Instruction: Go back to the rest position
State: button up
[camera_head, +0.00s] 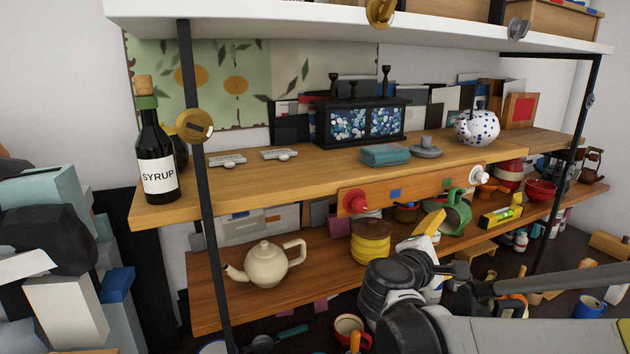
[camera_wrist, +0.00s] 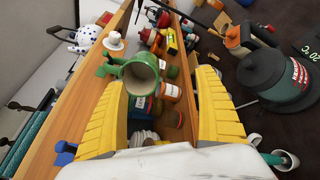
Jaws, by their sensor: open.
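My gripper (camera_head: 432,232) is in front of the lower shelf (camera_head: 215,287) in the head view, beside a green jug (camera_head: 456,213). In the wrist view my gripper (camera_wrist: 160,78) has its two yellow fingers spread wide apart. The green jug (camera_wrist: 138,76) shows between and beyond the fingertips, its round mouth facing the camera. Nothing is held between the fingers. I cannot tell how close the left finger is to the jug. My arm's dark joints and grey links reach in from the lower right of the head view.
A cream teapot (camera_head: 263,265) and yellow pot (camera_head: 371,242) stand left of my gripper on the lower shelf. A syrup bottle (camera_head: 158,155) stands at the upper shelf's left end. A black post (camera_head: 199,170) rises in front. A dark green canister (camera_wrist: 285,78) lies right in the wrist view.

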jog(key=s+f+m+g+y, duration=0.2)
jog(key=s+f+m+y, duration=0.1)
jog(key=s+f+m, duration=0.3)
jog(key=s+a+f+m+g+y+b, duration=0.1)
jog(key=s+a+f+m+y, duration=0.2)
jog(key=s+a, duration=0.3)
jog(key=s+a+f+m+y+b, duration=0.1)
jog(key=s+a+f+m+y, duration=0.3)
jog(key=s, duration=0.5)
jog(key=a+m+y, duration=0.2)
jog(key=shift+a+f+g, duration=0.2)
jog(key=shift+a+g, duration=0.2)
jog(key=shift+d, duration=0.1)
